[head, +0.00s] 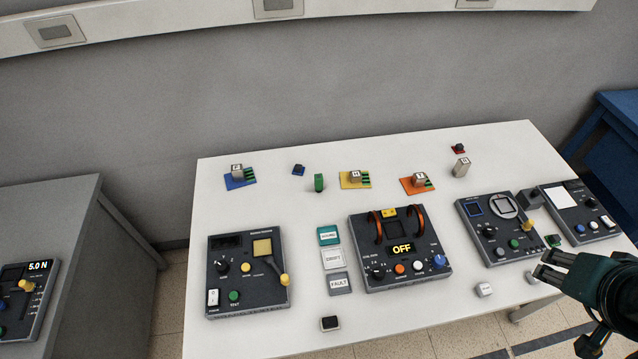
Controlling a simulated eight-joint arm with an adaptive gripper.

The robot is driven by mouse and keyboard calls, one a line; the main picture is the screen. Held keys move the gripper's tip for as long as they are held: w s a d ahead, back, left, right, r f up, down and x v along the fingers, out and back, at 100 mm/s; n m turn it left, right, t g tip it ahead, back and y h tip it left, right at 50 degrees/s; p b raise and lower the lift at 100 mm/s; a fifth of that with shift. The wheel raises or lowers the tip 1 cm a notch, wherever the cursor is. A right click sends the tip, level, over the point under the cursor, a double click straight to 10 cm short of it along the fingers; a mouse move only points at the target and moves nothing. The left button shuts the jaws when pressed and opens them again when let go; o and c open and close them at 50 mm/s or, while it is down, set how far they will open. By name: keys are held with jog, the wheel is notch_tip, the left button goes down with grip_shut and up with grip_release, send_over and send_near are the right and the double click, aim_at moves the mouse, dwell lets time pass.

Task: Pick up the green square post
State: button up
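The green square post (319,183) stands upright on the white table (400,335), towards the back and left of the middle. It is between a small dark blue block and the yellow plate, and nothing touches it. My gripper (544,267) is at the right front, above the table's right edge, far to the right of the post. Its dark fingers point left, and nothing clearly shows held between them. Their opening is hard to make out from this angle.
Blue (240,184), yellow (354,185) and orange (414,191) plates bear labelled blocks along the back. A pale post (461,167) stands further right. Control boxes fill the front, including the one reading OFF (399,270). Table is bare around the green post.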

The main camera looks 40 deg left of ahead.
jog(key=w+a+f+m+g, duration=0.1)
jog(key=w+a+m, duration=0.1)
jog(key=w+a, duration=0.6)
jog(key=w+a+f+m+g+y, duration=0.15)
jog(key=w+a, duration=0.25)
jog(key=a, duration=0.8)
jog(key=w+a+f+m+g, duration=0.1)
jog(key=w+a+g, duration=0.1)
jog(key=w+a, duration=0.6)
jog(key=m+g+h+b, duration=0.1)
jog(key=m+g+h, duration=0.1)
jog(key=m+g, duration=0.15)
send_near(319, 177)
jog(key=shift+m+t+y, duration=0.25)
jog(key=shift+m+t, duration=0.15)
jog(key=f, duration=0.3)
jog(key=d+f, duration=0.1)
jog(key=f, duration=0.1)
jog(key=shift+s+f, duration=0.15)
jog(key=shift+f, duration=0.2)
jog(key=shift+s+a+f, duration=0.2)
jog(key=shift+a+f, duration=0.15)
jog(key=shift+a, duration=0.05)
jog(key=shift+f, duration=0.1)
jog(key=shift+f+b, duration=0.35)
jog(key=shift+f, duration=0.8)
